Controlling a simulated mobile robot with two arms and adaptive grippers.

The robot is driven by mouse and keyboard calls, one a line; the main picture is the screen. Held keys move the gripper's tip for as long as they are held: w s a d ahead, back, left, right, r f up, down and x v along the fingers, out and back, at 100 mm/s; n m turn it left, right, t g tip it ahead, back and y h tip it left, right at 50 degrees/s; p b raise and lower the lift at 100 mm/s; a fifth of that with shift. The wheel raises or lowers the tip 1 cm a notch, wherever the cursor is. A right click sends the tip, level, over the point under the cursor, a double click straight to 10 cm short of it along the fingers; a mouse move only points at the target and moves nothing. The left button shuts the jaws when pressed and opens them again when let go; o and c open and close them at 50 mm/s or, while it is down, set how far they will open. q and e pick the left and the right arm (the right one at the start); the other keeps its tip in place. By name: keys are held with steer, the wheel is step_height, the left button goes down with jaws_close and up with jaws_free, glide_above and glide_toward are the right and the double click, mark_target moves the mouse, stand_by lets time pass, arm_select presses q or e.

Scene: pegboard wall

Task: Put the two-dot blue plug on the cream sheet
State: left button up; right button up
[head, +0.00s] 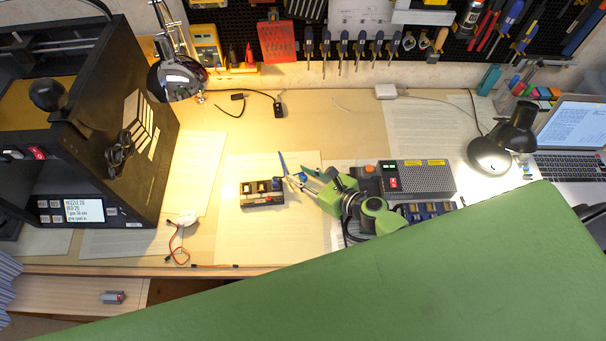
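A small dark block (262,200) with light and blue parts on top sits on a cream sheet (270,243) in the middle of the bench. A small blue piece (277,184) shows at its right end; dots on it are too small to read. My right gripper (291,180), on a green arm from the right, has its tips close beside that end. Whether the tips touch or hold anything is too small to tell. Several blue pieces (430,209) stand in a row below the grey box, partly hidden by my arm. My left gripper is out of view.
A grey box (417,179) with an orange button lies behind my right wrist. A black printer (85,120) fills the left, a black lamp (495,152) and laptop (572,135) the right. More sheets (196,175) lie around. My large green link covers the lower right.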

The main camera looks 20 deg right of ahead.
steer(key=shift+r, duration=0.1)
steer(key=shift+r+p, duration=0.2)
steer(key=shift+p, duration=0.1)
steer(key=b+v, duration=0.1)
steer(key=v, duration=1)
steer(key=shift+f, duration=0.15)
steer(key=shift+s+d+r, duration=0.2)
steer(key=shift+s+r, duration=0.05)
steer(key=shift+s, duration=0.2)
